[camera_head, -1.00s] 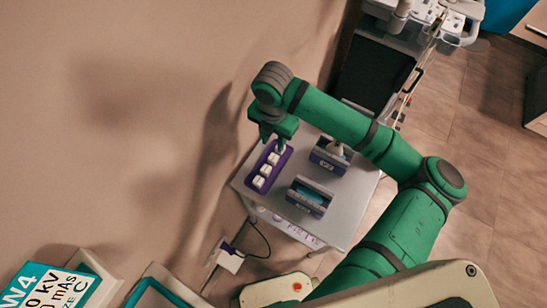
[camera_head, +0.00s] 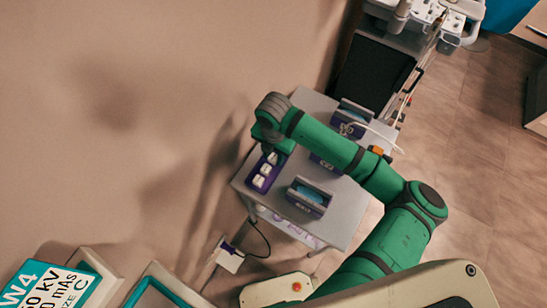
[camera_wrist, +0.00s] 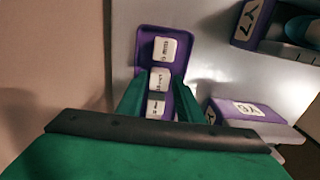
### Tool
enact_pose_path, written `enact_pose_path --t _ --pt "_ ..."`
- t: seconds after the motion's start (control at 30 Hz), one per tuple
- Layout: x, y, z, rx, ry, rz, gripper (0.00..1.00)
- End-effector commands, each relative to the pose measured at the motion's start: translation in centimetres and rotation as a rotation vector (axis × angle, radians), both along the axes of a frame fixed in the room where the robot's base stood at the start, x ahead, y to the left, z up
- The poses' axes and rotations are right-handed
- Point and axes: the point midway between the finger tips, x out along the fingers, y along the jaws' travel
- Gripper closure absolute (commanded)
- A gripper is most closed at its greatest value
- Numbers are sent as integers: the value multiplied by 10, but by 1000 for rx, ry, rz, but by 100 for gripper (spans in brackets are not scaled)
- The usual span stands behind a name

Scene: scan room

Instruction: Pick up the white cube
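Three white cubes with small dark print sit in a row in a purple tray (camera_wrist: 143,35) on the grey cart. In the wrist view the far cube (camera_wrist: 165,48) is clear, the middle cube (camera_wrist: 159,78) lies between my fingertips, and the near cube (camera_wrist: 155,108) is lower down between the fingers. My gripper (camera_wrist: 161,76) is open, one green finger on each side of the row. I cannot tell its height above the cubes. In the head view my gripper (camera_head: 270,147) hangs over the tray's upper end (camera_head: 252,185), hiding part of it.
The grey cart top (camera_head: 335,225) also holds purple bins, one at the front (camera_head: 308,197) and one at the back (camera_head: 350,118); another is partly behind my arm. A beige wall (camera_head: 130,130) stands close on the left. A white cable crosses near the back bin.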

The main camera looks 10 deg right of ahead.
Motion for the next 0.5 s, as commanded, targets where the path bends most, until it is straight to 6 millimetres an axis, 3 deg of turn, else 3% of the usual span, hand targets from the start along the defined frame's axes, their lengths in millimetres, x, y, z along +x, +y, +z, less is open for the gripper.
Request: enact_pose_path --t 0.07,0.2,0.5 --pt "0 0 0 0 0 -1 67" --pt "0 0 0 0 0 -1 99" --pt "0 0 1 1 -1 0 99"
